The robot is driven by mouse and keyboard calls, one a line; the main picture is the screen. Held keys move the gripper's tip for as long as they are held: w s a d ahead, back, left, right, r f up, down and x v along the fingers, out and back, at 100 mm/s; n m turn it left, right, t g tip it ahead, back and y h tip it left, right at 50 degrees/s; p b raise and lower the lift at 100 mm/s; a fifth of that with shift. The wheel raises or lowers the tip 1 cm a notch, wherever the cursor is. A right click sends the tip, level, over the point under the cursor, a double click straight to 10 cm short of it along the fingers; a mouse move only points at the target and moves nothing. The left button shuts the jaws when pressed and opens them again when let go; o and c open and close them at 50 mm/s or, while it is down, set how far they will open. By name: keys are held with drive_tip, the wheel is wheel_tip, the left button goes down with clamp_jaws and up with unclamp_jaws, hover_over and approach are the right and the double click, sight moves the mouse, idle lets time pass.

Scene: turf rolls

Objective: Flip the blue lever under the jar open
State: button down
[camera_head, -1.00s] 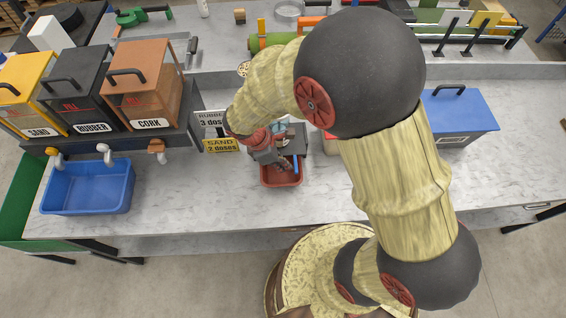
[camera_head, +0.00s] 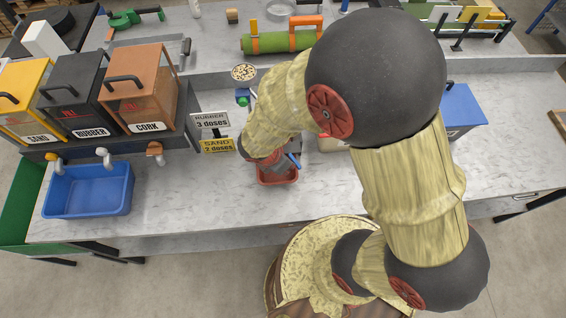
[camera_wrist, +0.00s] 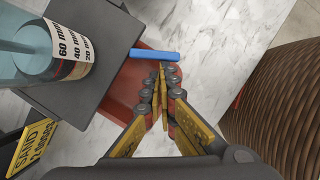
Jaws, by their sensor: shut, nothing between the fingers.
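The blue lever (camera_wrist: 155,55) is a straight bar reaching out from the edge of a dark grey stand (camera_wrist: 85,45) in the wrist view. The clear jar (camera_wrist: 50,45), with millimetre marks, stands on that stand. My gripper (camera_wrist: 163,70) is shut and empty, with its fingertips at the lever's free end; I cannot tell whether they touch it. In the head view the lever (camera_head: 294,160) shows as a small slanted bar above a red tray (camera_head: 278,178). My arm hides the jar and most of my gripper there.
Yellow, black and orange dispensers marked SAND (camera_head: 35,125), RUBBER (camera_head: 85,115) and CORK (camera_head: 148,110) stand at the left above a blue bin (camera_head: 88,192). Dose signs (camera_head: 212,122) stand left of my wrist. A ribbed brown round thing (camera_wrist: 275,110) is at the right in the wrist view.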

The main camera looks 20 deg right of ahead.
drive_tip(key=d+n, duration=0.1)
drive_tip(key=n, duration=0.1)
drive_tip(key=d+n+t, duration=0.1)
drive_tip(key=n, duration=0.1)
drive_tip(key=shift+s+y, duration=0.35)
drive_tip(key=shift+y, duration=0.05)
drive_tip(key=shift+w, duration=0.15)
drive_tip(key=shift+w+a, duration=0.3)
drive_tip(key=shift+w, duration=0.3)
